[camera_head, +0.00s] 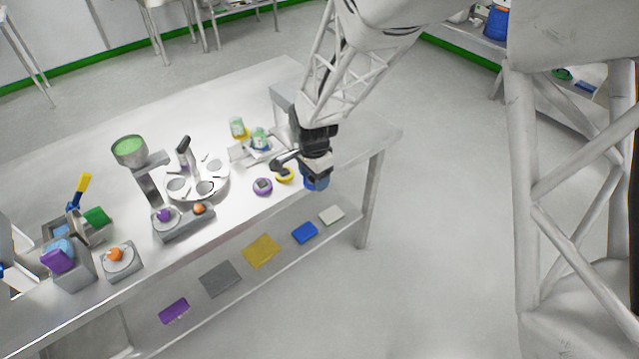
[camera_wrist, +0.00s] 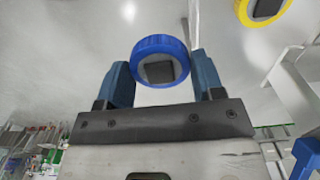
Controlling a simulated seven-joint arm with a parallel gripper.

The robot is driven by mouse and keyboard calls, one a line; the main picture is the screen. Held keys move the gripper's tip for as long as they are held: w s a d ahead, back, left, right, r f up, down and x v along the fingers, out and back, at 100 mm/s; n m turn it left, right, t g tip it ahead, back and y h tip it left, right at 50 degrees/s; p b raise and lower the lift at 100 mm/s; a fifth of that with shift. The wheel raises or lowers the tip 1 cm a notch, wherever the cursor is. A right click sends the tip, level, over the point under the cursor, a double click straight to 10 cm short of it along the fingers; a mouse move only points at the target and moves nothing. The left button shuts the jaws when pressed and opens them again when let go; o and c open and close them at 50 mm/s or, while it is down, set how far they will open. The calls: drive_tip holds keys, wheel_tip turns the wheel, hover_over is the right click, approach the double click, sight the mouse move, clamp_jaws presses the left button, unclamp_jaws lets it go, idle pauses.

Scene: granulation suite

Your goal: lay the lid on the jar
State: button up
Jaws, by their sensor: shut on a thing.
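My gripper (camera_head: 316,172) is over the table's front edge near its right end. In the wrist view its blue fingers (camera_wrist: 161,66) are shut on a round blue lid (camera_wrist: 148,46) with a dark square middle. In the head view the lid cannot be told apart from the blue fingers. Two small jars, one with a yellow base (camera_head: 237,128) and one with a bluish lower part (camera_head: 260,138), stand behind and left of my gripper. I cannot tell which is the task's jar.
A yellow ring-shaped piece (camera_head: 285,175) and a purple one (camera_head: 262,186) lie just left of my gripper; the yellow one shows in the wrist view (camera_wrist: 264,10). A round white carousel (camera_head: 190,194) stands further left. The lower shelf holds coloured flat pieces (camera_head: 261,250).

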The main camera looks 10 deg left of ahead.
approach(259, 139)
drive_tip(key=shift+w+a+r, duration=0.15)
drive_tip(key=shift+w+a, duration=0.05)
drive_tip(key=shift+w, duration=0.35)
drive_tip(key=shift+w+a+r, duration=0.1)
drive_tip(key=shift+w+a, duration=0.1)
drive_tip(key=shift+w, duration=0.35)
drive_tip(key=shift+f, duration=0.15)
drive_tip(key=shift+f, duration=2.35)
drive_tip(key=shift+f, duration=0.9)
idle(0.8)
drive_tip(key=o, duration=1.1)
drive_tip(key=shift+r, duration=0.15)
